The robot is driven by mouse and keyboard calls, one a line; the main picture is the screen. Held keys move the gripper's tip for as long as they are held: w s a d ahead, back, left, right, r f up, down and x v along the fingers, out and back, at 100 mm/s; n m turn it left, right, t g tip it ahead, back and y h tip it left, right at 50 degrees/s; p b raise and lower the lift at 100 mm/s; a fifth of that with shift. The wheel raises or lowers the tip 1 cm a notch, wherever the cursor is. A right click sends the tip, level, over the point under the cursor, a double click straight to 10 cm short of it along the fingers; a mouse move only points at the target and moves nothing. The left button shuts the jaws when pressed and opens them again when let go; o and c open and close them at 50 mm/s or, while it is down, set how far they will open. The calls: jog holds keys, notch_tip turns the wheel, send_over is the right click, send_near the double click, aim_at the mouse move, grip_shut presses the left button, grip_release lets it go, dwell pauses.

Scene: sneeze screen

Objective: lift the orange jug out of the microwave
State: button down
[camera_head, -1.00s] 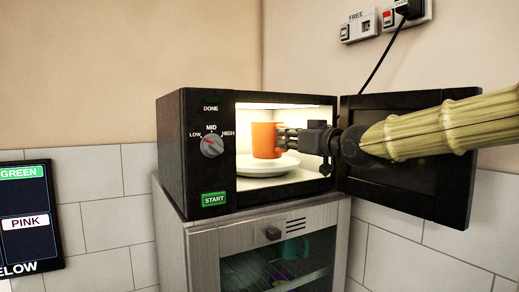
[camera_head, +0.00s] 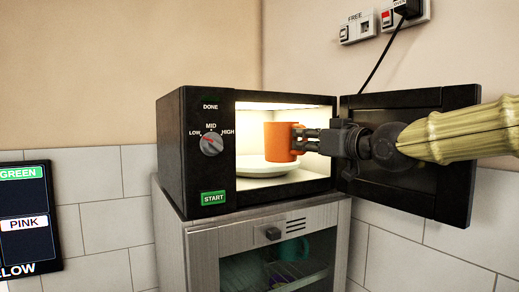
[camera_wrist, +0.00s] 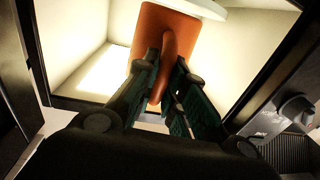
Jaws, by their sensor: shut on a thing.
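The orange jug (camera_head: 279,142) is upright in the lit opening of the microwave (camera_head: 183,150), in front of and overlapping the white plate (camera_head: 262,170) inside. My gripper (camera_head: 303,140) reaches in from the right and is shut on the jug's handle side. In the wrist view the orange jug (camera_wrist: 158,30) has its handle between the two fingers of my gripper (camera_wrist: 165,85). The far side of the jug is hidden.
The microwave door (camera_head: 425,185) stands open on the right, behind my arm. The microwave sits on a metal cabinet (camera_head: 200,240) with a glass front. A sign panel (camera_head: 28,245) is at the left and sockets (camera_head: 365,28) are on the wall.

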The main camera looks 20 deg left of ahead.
jog(key=s+a+b+v, duration=0.1)
jog(key=v, duration=2.4)
jog(key=shift+s, duration=0.45)
dwell(0.7)
